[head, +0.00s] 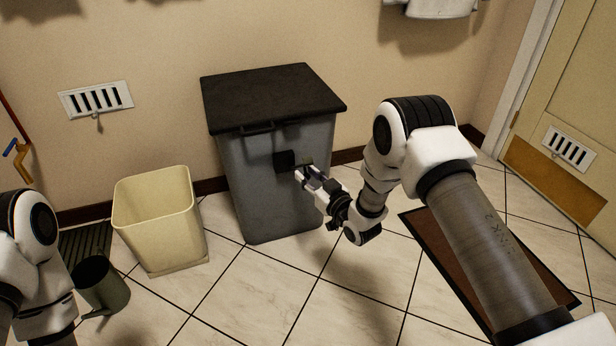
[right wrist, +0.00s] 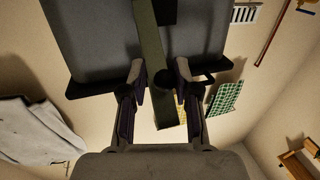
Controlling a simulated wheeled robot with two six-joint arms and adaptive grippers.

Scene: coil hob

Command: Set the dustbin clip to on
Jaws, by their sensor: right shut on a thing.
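The grey dustbin (head: 275,195) with a black lid (head: 270,95) stands against the wall in the head view. A dark block (head: 284,159) sits on its front, with a small olive part, the dustbin clip (head: 307,161), beside it. My right gripper (head: 301,174) is at the clip, at the bin's front. In the right wrist view the clip shows as an olive strip (right wrist: 150,45) running between the two fingers of my right gripper (right wrist: 161,78), which is shut on it. The fingers hide part of the clip in the head view. My left arm shows at the left edge, its gripper out of view.
A cream wastebasket (head: 160,225) stands left of the dustbin. A dark green can (head: 100,284) is near my left arm. A brown mat (head: 540,285) lies under my right arm. The tiled floor in front of the bin is clear.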

